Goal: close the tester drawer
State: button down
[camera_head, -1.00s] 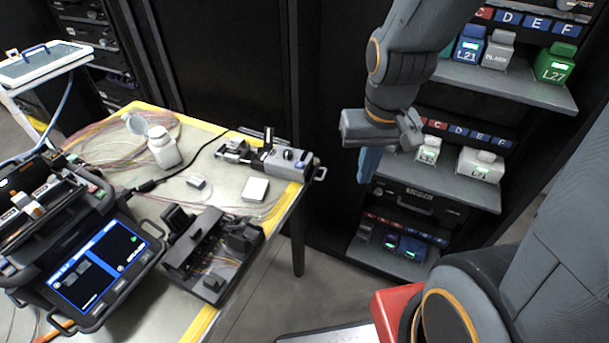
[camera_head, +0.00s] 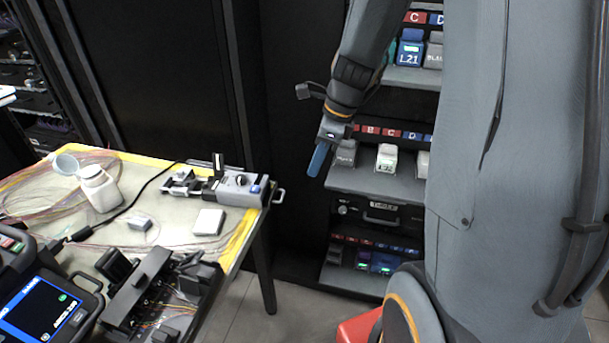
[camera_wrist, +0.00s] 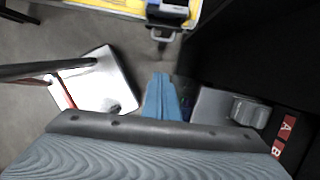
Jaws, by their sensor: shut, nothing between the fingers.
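A black rack unit (camera_head: 378,214) with a pale label, a bar handle and a round knob at its left sits under the rack's middle shelf in the head view. It looks like the tester drawer, but I cannot tell how far out it stands. My gripper (camera_head: 318,160) has blue fingers, shut and empty, pointing down in front of the rack's left edge, above and left of that unit. The fingers also show in the wrist view (camera_wrist: 163,98), pressed together and apart from everything around them.
The table (camera_head: 243,232) is at left, holding a grey device (camera_head: 235,190) whose handle juts past its right edge. The middle shelf (camera_head: 375,184) carries several modules beside my gripper. Open floor lies between table and rack.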

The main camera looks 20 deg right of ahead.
aim_at(283, 196)
jog(key=w+a+f, duration=0.3)
jog(key=a+f, duration=0.2)
jog(key=f, duration=0.4)
jog(key=shift+w+a+f+p, duration=0.15)
jog(key=shift+a+p, duration=0.1)
jog(key=shift+p, duration=0.05)
jog(key=shift+a, duration=0.1)
jog(key=shift+w+a+p, duration=0.3)
jog(key=shift+a+p, duration=0.1)
jog(key=shift+a, duration=0.1)
jog(key=shift+w+a+p, duration=0.25)
jog(key=shift+a+p, duration=0.15)
jog(key=shift+a, duration=0.2)
